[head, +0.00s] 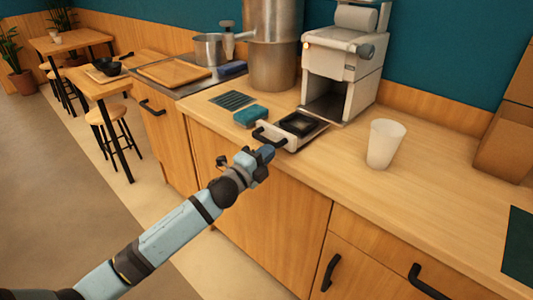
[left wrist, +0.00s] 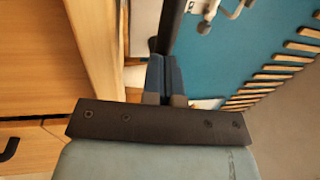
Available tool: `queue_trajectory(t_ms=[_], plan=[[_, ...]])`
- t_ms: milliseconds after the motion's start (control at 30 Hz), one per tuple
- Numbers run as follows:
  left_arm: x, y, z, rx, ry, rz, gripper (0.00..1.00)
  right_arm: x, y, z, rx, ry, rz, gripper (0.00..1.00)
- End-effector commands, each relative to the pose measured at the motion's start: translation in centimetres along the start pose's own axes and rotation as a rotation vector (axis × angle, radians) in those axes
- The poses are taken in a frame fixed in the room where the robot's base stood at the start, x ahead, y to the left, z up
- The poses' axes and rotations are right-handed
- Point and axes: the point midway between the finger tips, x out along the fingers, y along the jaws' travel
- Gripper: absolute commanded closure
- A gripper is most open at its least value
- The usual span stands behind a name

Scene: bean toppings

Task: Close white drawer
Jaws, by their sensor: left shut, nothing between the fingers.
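The white drawer (head: 284,146) stands pulled out at the front of the white machine (head: 342,62) on the counter. It has a black handle (head: 262,137) at its front and a dark insert (head: 302,124). My left gripper (head: 268,152) is shut and empty, just in front of the drawer near its handle. I cannot tell whether it touches the drawer. In the left wrist view the dark blue fingers (left wrist: 165,78) are together, and a black bar runs above them; I cannot tell if it is the handle. My right gripper is not in view.
A white cup (head: 385,143) stands on the counter (head: 440,190), right of the machine. A teal sponge (head: 250,116) and a dark grate (head: 233,99) lie left of the drawer. A steel cylinder (head: 272,50) stands behind. The counter right of the cup is mostly clear.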

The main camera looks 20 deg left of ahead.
Motion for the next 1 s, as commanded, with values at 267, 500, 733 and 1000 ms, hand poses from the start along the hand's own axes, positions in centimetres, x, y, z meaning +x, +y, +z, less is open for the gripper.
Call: queue_trajectory(t_ms=[267,500,733,1000], plan=[[0.7,0.1,0.0,-0.001,-0.001,-0.001,1.00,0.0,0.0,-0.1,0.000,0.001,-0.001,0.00],[4.3,0.7,0.0,0.000,-0.001,-0.001,1.00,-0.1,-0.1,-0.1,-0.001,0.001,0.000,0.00],[4.6,0.9,-0.1,0.000,0.000,0.000,1.00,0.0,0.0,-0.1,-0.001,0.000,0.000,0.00],[4.5,0.9,0.1,0.000,0.000,0.000,1.00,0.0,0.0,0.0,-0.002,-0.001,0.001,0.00]])
